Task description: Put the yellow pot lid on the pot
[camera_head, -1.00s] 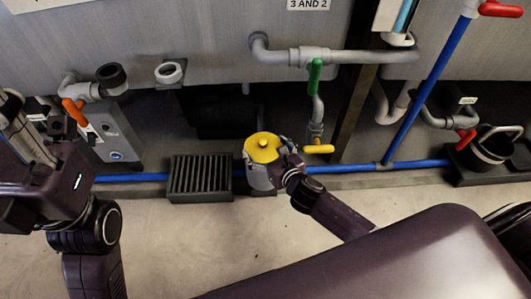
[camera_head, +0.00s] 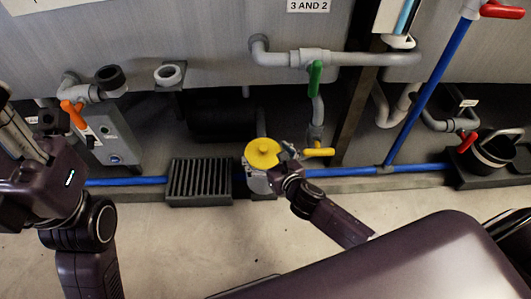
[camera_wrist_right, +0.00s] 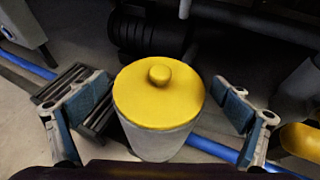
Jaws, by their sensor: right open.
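The yellow lid (camera_head: 263,152) is a round disc with a small knob. It rests on top of a light grey, cylindrical pot (camera_head: 257,183) beside the blue pipe. The right wrist view shows the lid (camera_wrist_right: 158,95) covering the pot's top, with the pot's wall (camera_wrist_right: 157,142) below. My right gripper (camera_head: 272,168) is open, with one finger on each side of the lid and pot. Gaps show between fingers and lid in the wrist view. My left arm is at the left edge of the head view, and its fingers cannot be made out clearly.
A dark slatted grate (camera_head: 200,182) stands left of the pot. A blue pipe (camera_head: 345,172) runs behind along the floor. A green-handled valve (camera_head: 315,78) and a yellow handle (camera_head: 319,152) are close by. A black bucket (camera_head: 488,155) stands far right. Floor in front is clear.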

